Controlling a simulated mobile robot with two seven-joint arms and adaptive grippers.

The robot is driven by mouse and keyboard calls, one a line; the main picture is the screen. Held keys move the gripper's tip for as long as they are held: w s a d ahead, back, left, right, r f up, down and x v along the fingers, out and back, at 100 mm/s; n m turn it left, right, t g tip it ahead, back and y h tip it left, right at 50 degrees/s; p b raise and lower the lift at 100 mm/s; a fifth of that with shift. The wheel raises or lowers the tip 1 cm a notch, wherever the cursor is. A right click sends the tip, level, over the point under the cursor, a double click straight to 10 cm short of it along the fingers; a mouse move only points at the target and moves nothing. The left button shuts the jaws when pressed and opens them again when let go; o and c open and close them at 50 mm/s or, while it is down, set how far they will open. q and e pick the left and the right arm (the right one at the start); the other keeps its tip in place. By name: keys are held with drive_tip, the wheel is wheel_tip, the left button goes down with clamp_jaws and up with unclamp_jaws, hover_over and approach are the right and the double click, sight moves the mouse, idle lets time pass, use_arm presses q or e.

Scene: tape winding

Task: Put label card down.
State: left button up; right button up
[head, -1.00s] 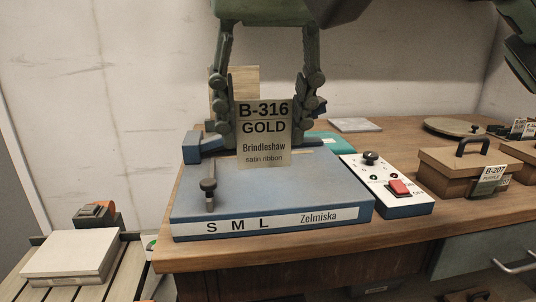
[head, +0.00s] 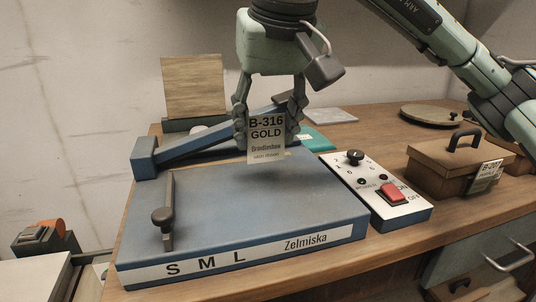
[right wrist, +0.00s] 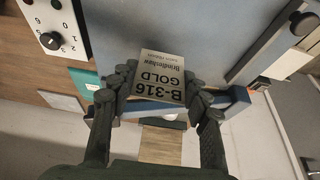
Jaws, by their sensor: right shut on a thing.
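The label card (head: 267,148) reads B-316 GOLD, Brindleshaw, satin ribbon. My right gripper (head: 268,122) is shut on it and holds it upright above the back part of the blue machine (head: 255,205) marked S M L Zelmiska. The card appears apart from the machine's top. In the right wrist view the card (right wrist: 160,75) sits between the two fingers, its print upside down, with the blue top behind it. My left gripper is not in view.
A control box (head: 400,212) with a red switch stands right of the machine. A brown lidded box (head: 440,170) with a handle and B-207 tag is farther right. A blue arm (head: 200,148) lies along the machine's back. The front blue top is largely clear.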

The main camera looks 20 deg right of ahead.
sight(269, 148)
drive_tip(key=shift+w+d+f, duration=0.3)
drive_tip(key=shift+w+f, duration=0.05)
drive_tip(key=shift+f, duration=0.05)
wheel_tip(269, 148, down, 3)
drive_tip(key=shift+f, duration=0.15)
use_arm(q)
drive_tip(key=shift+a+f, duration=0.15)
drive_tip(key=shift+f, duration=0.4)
use_arm(e)
drive_tip(key=shift+f, duration=0.2)
drive_tip(key=shift+f, duration=0.1)
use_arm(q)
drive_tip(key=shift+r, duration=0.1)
